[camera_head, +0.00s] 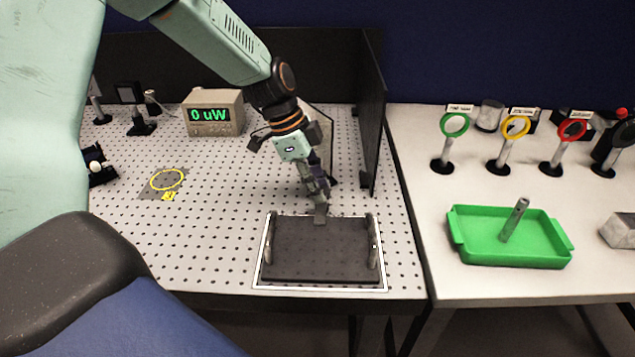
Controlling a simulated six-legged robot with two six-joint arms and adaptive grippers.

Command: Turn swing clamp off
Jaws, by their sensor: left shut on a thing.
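My left gripper (317,195) points down at the back edge of a dark square plate (318,252). It is shut on a small grey tab (320,216) at the middle of that edge. The tab looks like part of the swing clamp, but its shape is mostly hidden by the fingers. The plate lies inside a white outline on the perforated board. A short grey post stands at its left side (268,240) and another at its right side (372,245). My right gripper is not in view.
A power meter (214,113) reading "0 uW" stands at the back left. A yellow ring mark (167,180) lies on the board. A black panel (372,120) rises right of the arm. A green tray (510,255) and several coloured ring mounts (515,127) occupy the right table.

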